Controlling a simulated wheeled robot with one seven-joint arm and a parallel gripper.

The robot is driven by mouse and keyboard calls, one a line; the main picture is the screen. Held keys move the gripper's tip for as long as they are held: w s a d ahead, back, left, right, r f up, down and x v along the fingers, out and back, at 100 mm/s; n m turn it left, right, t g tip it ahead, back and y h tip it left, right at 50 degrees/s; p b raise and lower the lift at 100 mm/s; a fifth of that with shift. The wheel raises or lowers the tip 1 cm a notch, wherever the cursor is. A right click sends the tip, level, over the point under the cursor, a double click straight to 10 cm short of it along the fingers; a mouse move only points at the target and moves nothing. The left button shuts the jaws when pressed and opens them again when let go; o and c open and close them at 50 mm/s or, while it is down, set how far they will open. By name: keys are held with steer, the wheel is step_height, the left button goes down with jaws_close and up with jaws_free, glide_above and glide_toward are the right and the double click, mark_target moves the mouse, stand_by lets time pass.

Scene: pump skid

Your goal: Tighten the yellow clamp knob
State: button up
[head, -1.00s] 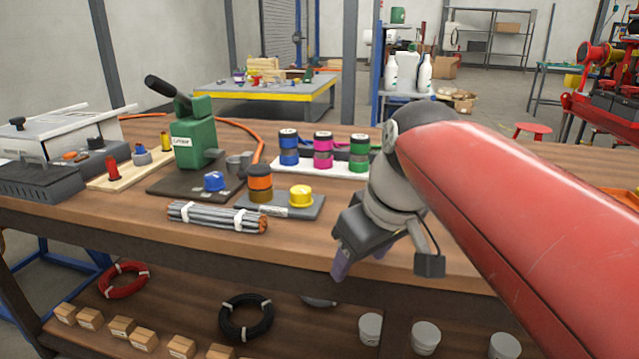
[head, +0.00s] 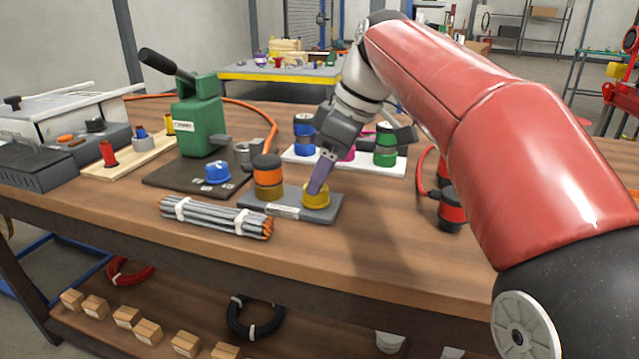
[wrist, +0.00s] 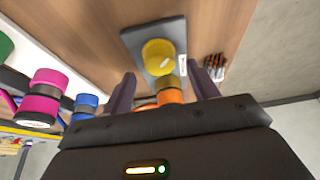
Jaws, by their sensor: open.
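The yellow clamp knob (head: 316,198) sits on the right part of a small grey plate (head: 334,209) on the bench. An orange-topped knob (head: 267,170) stands on the same plate, to its left. My gripper (head: 319,186) points down at the yellow knob, and its fingers cover part of it in the head view. In the wrist view my gripper (wrist: 163,92) is open, and the yellow knob (wrist: 158,52) shows beyond the gap between the fingertips. The orange knob (wrist: 170,96) lies in line between the fingers there. I cannot tell whether a finger touches the yellow knob.
A cable bundle (head: 215,217) lies in front of the plate. A blue knob (head: 217,172) and a green press (head: 199,122) stand left. A white strip (head: 397,166) with coloured cylinders is behind. The bench front is clear.

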steer(key=shift+x, duration=1.35)
steer(key=c, duration=1)
